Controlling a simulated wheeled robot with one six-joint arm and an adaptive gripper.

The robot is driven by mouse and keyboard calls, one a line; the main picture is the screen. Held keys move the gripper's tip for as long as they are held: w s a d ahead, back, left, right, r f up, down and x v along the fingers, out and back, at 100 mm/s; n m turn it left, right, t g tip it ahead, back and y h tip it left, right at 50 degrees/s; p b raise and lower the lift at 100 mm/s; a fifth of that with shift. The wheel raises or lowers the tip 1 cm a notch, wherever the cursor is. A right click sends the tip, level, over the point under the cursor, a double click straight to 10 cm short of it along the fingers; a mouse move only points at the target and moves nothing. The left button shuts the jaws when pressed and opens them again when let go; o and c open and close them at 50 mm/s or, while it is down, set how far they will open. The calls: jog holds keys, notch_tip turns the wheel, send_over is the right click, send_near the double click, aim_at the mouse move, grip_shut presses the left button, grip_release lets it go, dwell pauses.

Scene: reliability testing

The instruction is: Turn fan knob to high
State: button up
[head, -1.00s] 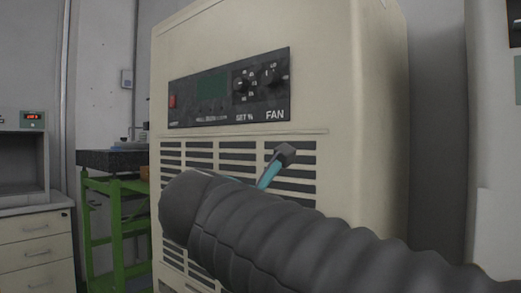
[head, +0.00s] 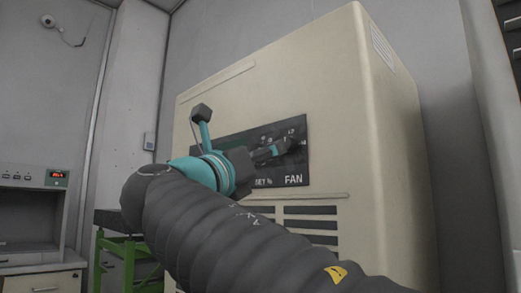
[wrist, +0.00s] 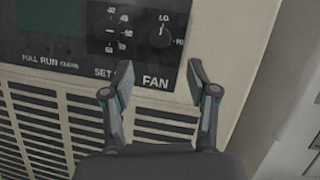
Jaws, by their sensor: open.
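The fan knob (wrist: 160,38) is a round black dial above the word FAN on the dark control panel (wrist: 50,30). In the wrist view its white mark appears to point up, near LO. My gripper (wrist: 160,76) is open and empty, its two fingertips below the knob, one on each side of the FAN label. The knob lies beyond the gap between them, and no contact shows.
A second knob (wrist: 110,33), marked SET, is just left of the fan knob. The beige cabinet (head: 375,140) has slotted vents below the panel. A green stand (head: 125,262) is at the left. The wall right of the cabinet is clear.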

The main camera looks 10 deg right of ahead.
aim_at(286, 145)
jog(key=p+x, duration=0.1)
jog(key=x, duration=0.7)
jog(key=shift+w+d, duration=0.15)
grip_shut()
